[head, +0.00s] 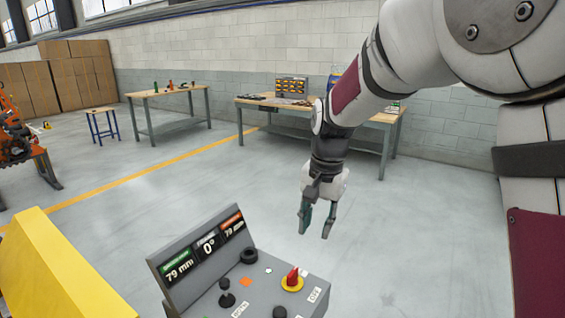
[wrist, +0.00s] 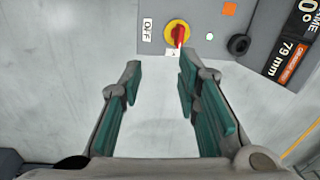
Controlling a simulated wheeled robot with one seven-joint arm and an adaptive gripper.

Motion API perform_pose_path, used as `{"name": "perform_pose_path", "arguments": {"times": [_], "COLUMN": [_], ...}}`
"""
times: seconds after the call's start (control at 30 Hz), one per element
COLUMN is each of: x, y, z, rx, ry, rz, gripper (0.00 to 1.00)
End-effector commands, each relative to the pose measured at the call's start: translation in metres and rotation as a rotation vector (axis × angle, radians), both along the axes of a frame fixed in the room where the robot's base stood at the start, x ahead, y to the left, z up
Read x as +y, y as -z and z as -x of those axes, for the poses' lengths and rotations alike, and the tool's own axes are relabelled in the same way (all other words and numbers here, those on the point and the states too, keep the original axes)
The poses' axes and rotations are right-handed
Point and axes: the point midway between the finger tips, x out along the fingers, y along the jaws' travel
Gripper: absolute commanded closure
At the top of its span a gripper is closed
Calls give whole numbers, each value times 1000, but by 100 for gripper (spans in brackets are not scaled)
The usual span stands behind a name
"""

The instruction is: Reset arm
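My gripper (head: 317,219) hangs fingers down from my arm, above the floor and behind the right part of a grey control console (head: 197,284) in the head view. In the wrist view its two teal-padded fingers (wrist: 157,88) are spread apart with nothing between them. The console carries a red rotary switch (head: 292,277) on a yellow base, which also shows in the wrist view (wrist: 178,34) beyond the fingertips, apart from them. An "OFF" label lies beside the switch. The console's display (head: 203,246) reads 79 mm, 0° and 79 mm.
A black joystick (head: 226,294) and a black ring-shaped knob (head: 249,256) stand on the console. A yellow block (head: 62,270) is at the lower left. Workbenches (head: 170,95) stand along the back wall. An orange machine (head: 20,140) is at far left. The floor between is clear.

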Motion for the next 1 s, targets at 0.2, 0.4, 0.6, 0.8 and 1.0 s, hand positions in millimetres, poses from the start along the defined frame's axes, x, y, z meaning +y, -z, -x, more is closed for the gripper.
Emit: {"name": "perform_pose_path", "arguments": {"times": [0.2,0.4,0.6,0.8,1.0], "x": [-40,-68,-91,-106,-113], "y": [-57,-88,-100,-95,-87], "z": [61,122,185,238,263], "rx": [-97,-191,-285,-358,-388], "ry": [-105,-210,-315,-405,-452], "rz": [-27,-9,50,136,194], "gripper": [70,70,70,70,70]}}
